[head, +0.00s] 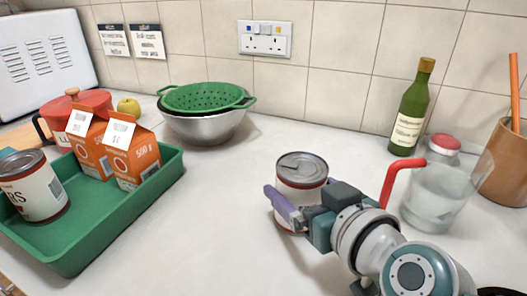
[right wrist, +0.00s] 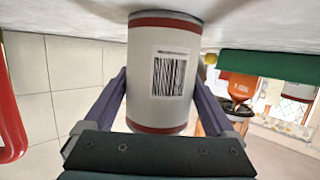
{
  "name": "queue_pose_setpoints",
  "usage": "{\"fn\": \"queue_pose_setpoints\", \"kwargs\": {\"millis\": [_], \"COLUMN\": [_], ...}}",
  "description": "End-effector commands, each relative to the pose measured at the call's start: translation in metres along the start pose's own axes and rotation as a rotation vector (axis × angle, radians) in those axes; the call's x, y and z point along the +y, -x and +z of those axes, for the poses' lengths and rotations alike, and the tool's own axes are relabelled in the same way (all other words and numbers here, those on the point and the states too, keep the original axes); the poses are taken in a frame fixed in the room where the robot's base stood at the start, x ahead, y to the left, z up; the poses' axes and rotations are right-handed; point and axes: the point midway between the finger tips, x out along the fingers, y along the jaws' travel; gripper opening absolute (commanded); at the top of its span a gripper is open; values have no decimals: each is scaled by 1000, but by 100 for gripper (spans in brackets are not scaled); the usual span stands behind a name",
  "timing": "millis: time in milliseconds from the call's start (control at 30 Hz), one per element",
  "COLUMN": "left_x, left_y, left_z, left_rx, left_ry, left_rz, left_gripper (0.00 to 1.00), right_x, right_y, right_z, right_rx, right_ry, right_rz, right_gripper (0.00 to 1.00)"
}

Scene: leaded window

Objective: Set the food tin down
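The food tin (head: 301,172) is white with dark red bands and a metal lid. It stands upright in the middle of the worktop in the head view. My right gripper (head: 290,210) comes from the lower right with its fingers on either side of the tin. In the right wrist view, which is upside down, the tin (right wrist: 160,75) shows its barcode between the two fingers (right wrist: 162,95), which look closed against its sides. The tin's base is at the worktop or just above it; I cannot tell which. My left gripper is not in view.
A clear jug (head: 437,195) with red lid and handle stands close right of my right gripper, with a green bottle (head: 411,108) behind. A green tray (head: 90,225) at left holds another tin (head: 38,190) and orange cartons (head: 135,155). Worktop (head: 225,215) between is clear.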

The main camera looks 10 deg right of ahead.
Motion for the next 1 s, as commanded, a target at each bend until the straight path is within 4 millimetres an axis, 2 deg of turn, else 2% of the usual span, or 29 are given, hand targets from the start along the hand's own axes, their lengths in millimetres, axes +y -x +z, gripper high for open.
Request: {"fn": "queue_pose_setpoints", "kwargs": {"millis": [67, 700, 1000], "left_x": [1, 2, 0], "left_y": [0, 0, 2], "left_z": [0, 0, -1], "left_rx": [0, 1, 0], "left_ry": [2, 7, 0], "left_rz": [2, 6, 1], "left_gripper": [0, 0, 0], "right_x": [0, 0, 0], "right_y": [0, 0, 0], "right_z": [0, 0, -4], "right_rx": [0, 0, 4], "right_ry": [0, -1, 0], "right_rz": [0, 0, 1], "right_gripper": [72, 0, 0]}}
